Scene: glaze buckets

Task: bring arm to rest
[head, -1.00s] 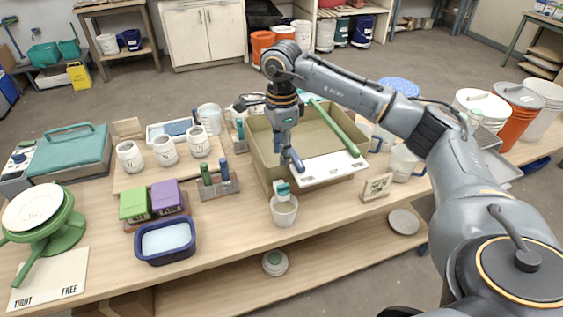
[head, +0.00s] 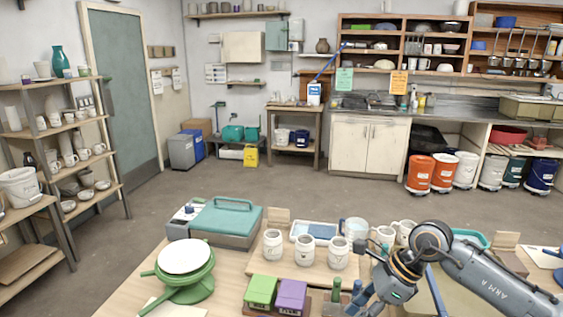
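My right arm comes in from the right edge along the bottom right. Its wrist is above the worktable (head: 115,298), and my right gripper (head: 366,298) points down and to the left near the bottom edge. It is partly cut off, and I cannot tell whether its fingers are open or shut. A blue stick (head: 436,290) shows beside the wrist; I cannot tell what it rests on. My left gripper is not in view.
Near the arm stand white mugs (head: 338,252), a green block (head: 260,291) and a purple block (head: 291,295). A green turntable (head: 186,283) and a teal-lidded case (head: 222,218) are further left. Open floor lies behind the table.

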